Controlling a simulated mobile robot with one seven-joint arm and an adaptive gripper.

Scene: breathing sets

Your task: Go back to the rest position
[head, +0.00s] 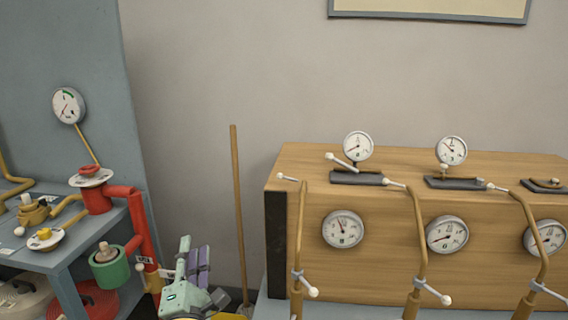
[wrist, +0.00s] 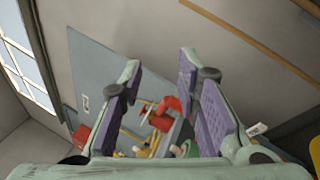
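My gripper (head: 197,262) is low in the head view, between the blue-grey bench on the left and the wooden cabinet on the right. It is pale green with purple finger pads. In the wrist view my gripper (wrist: 162,108) has its two fingers wide apart with nothing between the pads. The red pipe fitting shows beyond the gap, at a distance. The lower part of my arm is cut off by the bottom edge of the head view.
A wooden cabinet (head: 385,188) with several gauges and bent brass pipes stands on the right. A blue-grey bench (head: 75,247) holds a red pipe (head: 141,222) and valves on the left. A brown pole (head: 238,205) stands against the wall just behind the gripper.

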